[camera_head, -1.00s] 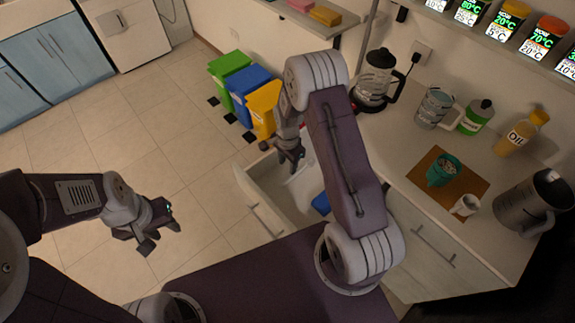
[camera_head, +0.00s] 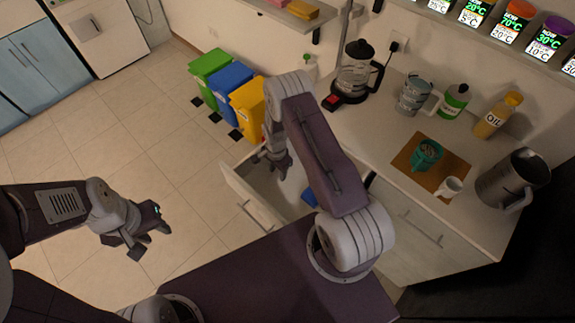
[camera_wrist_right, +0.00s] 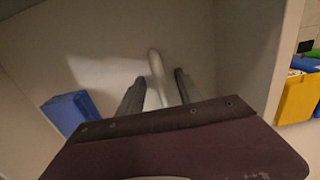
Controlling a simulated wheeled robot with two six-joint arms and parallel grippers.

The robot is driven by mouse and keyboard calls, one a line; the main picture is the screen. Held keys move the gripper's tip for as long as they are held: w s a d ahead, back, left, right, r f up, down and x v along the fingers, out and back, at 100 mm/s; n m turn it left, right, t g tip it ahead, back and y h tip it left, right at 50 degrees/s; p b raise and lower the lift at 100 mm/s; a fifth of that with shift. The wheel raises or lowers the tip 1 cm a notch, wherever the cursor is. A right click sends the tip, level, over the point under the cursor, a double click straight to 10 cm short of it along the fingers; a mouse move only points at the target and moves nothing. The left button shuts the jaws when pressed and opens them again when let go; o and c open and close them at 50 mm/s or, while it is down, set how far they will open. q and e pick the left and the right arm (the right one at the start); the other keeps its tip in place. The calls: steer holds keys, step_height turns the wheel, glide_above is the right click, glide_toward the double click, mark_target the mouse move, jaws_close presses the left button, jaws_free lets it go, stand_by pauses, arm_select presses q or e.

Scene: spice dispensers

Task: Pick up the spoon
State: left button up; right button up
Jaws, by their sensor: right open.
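A pale, long, rounded thing that looks like the spoon (camera_wrist_right: 155,63) lies on the drawer floor in the right wrist view. My right gripper (camera_head: 277,168) reaches down into the open drawer (camera_head: 252,203). In the right wrist view the right gripper (camera_wrist_right: 160,80) is open, with one finger on each side of the spoon's handle. I cannot tell whether the fingers touch it. The spoon's near end is hidden behind the gripper body. In the head view I cannot make out the spoon. My left gripper (camera_head: 150,238) is open and empty above the floor.
A blue thing (camera_wrist_right: 70,113) lies in the drawer, left of the gripper. Drawer walls rise close around it. Green, blue and yellow bins (camera_head: 248,105) stand behind the drawer. The counter holds a coffee maker (camera_head: 354,72), jugs, bottles and a cutting board (camera_head: 405,165).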

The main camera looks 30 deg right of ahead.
steer(key=shift+s+r, duration=0.1)
jaws_close()
step_height(320, 180, up, 4)
steer(key=shift+r, duration=0.1)
steer(key=s+d+r+b, duration=0.1)
steer(key=s+d+r, duration=0.5)
steer(key=s, duration=0.4)
steer(key=shift+r, duration=0.35)
steer(key=shift+w+d, duration=0.1)
